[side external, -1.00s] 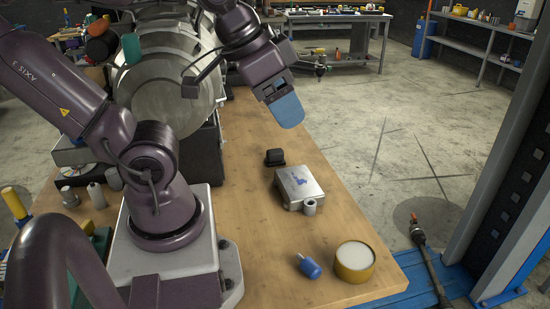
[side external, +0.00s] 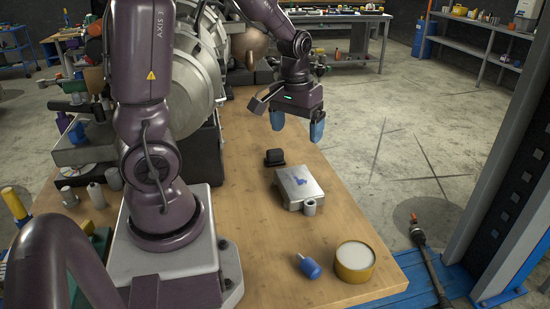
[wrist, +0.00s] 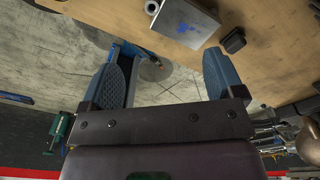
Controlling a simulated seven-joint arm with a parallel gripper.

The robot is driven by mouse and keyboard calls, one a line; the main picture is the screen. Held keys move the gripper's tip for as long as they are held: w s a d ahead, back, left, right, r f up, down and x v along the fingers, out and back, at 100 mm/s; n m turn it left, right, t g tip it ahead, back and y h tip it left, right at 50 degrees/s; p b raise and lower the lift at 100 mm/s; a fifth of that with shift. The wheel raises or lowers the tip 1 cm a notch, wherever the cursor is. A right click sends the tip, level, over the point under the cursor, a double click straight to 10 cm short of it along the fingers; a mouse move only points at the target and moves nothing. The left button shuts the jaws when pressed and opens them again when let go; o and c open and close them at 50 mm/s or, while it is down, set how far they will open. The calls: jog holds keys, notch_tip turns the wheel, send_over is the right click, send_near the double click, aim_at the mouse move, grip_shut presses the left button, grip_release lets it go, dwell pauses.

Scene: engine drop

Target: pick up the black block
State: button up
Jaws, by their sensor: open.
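The black block (side external: 274,157) sits on the wooden table just behind a silver box, close to it. It also shows in the wrist view (wrist: 233,41) near the top right, beyond the tip of the right finger. My gripper (side external: 297,132) is open, fingers pointing down, with two blue fingertips apart and nothing between them. In the side view it is above and behind the block, a little to its right. In the wrist view both fingers (wrist: 165,68) frame the table edge and the floor, with the block outside the gap.
The silver box (side external: 299,188) with a blue mark lies close to the block, with a grey metal cylinder (side external: 310,207) beside it. A blue-handled item (side external: 309,266) and a round yellow tin (side external: 354,262) are at the table's front. The wooden table (side external: 250,215) is bare left of the box.

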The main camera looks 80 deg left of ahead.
jog(key=a+f+n+g+y, duration=0.2)
jog(key=a+f+n, duration=0.6)
jog(key=a, duration=0.7)
jog(key=n+t+y, duration=0.1)
jog(key=n+y, duration=0.1)
send_near(275, 150)
jog(key=x, duration=0.3)
jog(key=shift+s+a+f, duration=0.15)
jog(key=shift+a+f, duration=0.05)
jog(key=shift+f, duration=0.1)
jog(key=shift+x, duration=3.2)
jog(key=shift+d, duration=0.15)
jog(key=c, duration=1.1)
